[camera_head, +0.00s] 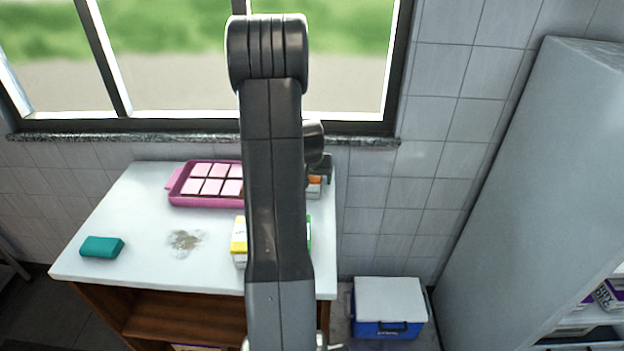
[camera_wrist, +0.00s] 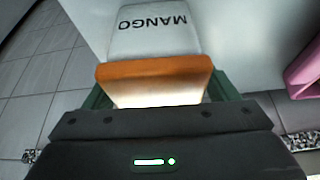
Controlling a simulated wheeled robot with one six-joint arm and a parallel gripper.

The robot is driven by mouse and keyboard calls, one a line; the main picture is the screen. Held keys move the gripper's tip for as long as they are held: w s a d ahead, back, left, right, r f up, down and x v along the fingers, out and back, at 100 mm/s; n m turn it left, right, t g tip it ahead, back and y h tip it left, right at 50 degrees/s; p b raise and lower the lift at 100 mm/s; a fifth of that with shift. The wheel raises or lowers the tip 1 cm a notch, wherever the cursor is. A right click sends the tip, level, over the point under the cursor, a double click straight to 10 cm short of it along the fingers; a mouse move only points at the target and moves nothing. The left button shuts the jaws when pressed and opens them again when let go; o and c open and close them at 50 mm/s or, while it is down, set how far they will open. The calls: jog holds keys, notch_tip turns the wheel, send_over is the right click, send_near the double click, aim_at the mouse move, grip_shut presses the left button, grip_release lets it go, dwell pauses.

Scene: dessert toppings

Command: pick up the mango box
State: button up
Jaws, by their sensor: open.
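The mango box shows in the wrist view (camera_wrist: 155,35) as a white box with the word MANGO upside down on it and an orange end (camera_wrist: 155,72) toward me. In the head view the mango box (camera_head: 314,187) is a small orange and white patch near the table's back right, mostly hidden by my arm. My gripper (camera_wrist: 160,92) is open, with its green fingers on either side of the orange end. Whether the fingers touch the box I cannot tell. In the head view my gripper (camera_head: 322,168) is partly hidden behind my arm.
A pink tray (camera_head: 172,186) with pink squares stands on the white table (camera_head: 140,220). A yellow and white box (camera_head: 239,240) and a green-edged box (camera_head: 309,232) are partly behind my arm. A teal block (camera_head: 101,247) lies left. A blue and white cooler (camera_head: 390,305) stands right.

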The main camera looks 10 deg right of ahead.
jog(key=shift+f+b, duration=0.2)
jog(key=shift+b, duration=0.2)
dwell(0.4)
jog(key=c, duration=1.3)
jog(key=shift+r, duration=0.1)
